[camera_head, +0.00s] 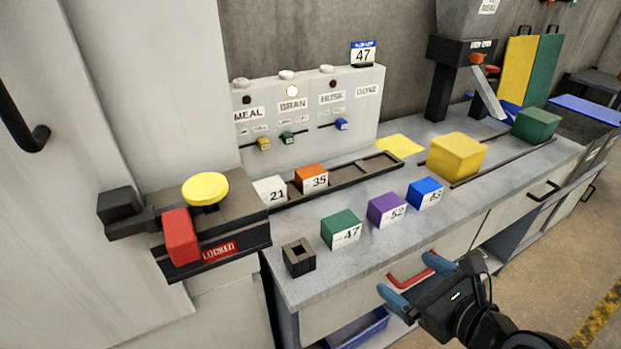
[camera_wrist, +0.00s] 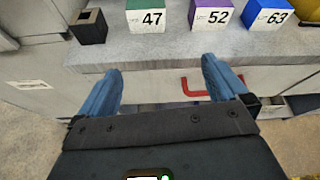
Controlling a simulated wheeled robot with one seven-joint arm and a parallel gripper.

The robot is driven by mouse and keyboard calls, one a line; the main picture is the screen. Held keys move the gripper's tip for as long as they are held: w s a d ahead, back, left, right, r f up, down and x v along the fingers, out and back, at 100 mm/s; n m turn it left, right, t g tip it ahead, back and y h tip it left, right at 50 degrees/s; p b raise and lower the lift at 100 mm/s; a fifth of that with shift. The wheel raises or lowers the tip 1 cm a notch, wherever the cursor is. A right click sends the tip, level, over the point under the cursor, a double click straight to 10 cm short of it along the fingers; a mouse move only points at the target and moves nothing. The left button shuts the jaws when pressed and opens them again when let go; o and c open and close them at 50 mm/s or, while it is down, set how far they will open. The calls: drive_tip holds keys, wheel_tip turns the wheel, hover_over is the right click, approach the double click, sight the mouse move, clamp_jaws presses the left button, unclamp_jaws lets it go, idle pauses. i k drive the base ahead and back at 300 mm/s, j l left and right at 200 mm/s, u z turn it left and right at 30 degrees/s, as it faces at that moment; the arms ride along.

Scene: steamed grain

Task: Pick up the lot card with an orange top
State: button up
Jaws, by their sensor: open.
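The lot card with an orange top (camera_head: 312,178) is a small block with a white front marked 35. It sits in the dark rack (camera_head: 345,178) on the counter, just right of a white-topped card marked 21 (camera_head: 270,190). My gripper (camera_head: 407,280) is open and empty in front of the counter's front edge, low and to the right of the orange card. In the wrist view its two blue fingers (camera_wrist: 162,85) stand apart with nothing between them. The orange card does not show in the wrist view.
Green 47 (camera_head: 341,229), purple 52 (camera_head: 387,210) and blue 63 (camera_head: 425,193) cards stand in a row on the counter, between my gripper and the rack. A dark hollow block (camera_head: 299,257) stands left. A yellow block (camera_head: 456,156) stands right. A red drawer handle (camera_head: 410,279) is near my fingers.

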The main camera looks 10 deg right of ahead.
sight(312, 177)
drive_tip(key=i+j, duration=0.2)
drive_tip(key=i, duration=0.25)
drive_tip(key=i+j, duration=0.25)
drive_tip(key=i, duration=0.2)
